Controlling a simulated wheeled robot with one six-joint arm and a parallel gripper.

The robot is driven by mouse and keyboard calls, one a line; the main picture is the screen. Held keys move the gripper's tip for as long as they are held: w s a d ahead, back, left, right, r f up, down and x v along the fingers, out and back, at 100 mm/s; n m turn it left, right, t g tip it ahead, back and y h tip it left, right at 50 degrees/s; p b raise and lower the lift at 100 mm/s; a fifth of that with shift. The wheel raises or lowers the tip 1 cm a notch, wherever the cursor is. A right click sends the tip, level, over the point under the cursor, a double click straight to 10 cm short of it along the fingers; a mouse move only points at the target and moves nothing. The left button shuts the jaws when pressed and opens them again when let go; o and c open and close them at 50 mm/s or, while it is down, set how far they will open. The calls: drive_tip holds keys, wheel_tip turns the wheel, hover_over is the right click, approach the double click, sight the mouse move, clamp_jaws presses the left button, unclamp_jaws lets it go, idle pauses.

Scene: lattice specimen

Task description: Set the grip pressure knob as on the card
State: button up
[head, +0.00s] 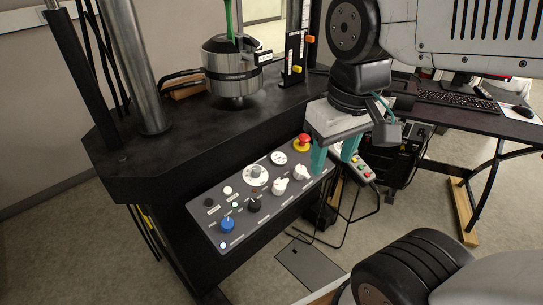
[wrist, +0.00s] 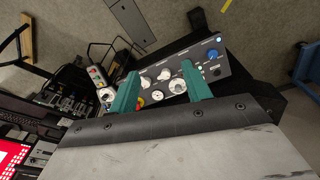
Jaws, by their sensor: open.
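The grey control panel (head: 212,232) slopes on the front of the black machine. It carries a blue knob (head: 227,224), a black knob (head: 254,205), two white knobs (head: 279,187) (head: 301,172), and round white dials (head: 256,175) (head: 278,158). The labels are too small to read, so I cannot tell which knob is the grip pressure one. I cannot make out the card. My gripper (head: 335,162) has teal fingers, open and empty, over the panel's right end. In the wrist view, the panel (wrist: 208,62) shows between and beyond the fingers (wrist: 161,82).
A red stop button (head: 302,140) sits at the panel's upper right corner. A pendant with coloured buttons (head: 364,172) is just right of my gripper. A metal cylinder (head: 232,65) and a steel column (head: 136,65) stand on the machine. A desk with a keyboard (head: 455,100) is at right.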

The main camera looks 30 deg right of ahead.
drive_tip(key=w+f+n, duration=0.2)
drive_tip(key=w, duration=0.8)
drive_tip(key=n, duration=0.4)
hover_over(256, 169)
drive_tip(key=shift+g, duration=0.4)
drive_tip(key=f, duration=1.5)
drive_tip(key=shift+s+a, duration=0.15)
drive_tip(key=shift+s, duration=0.1)
drive_tip(key=f, duration=0.6)
drive_tip(key=shift+w+d+f, duration=0.2)
drive_tip(key=shift+w+f, duration=0.05)
drive_tip(key=shift+f, duration=0.6)
drive_tip(key=c, duration=1)
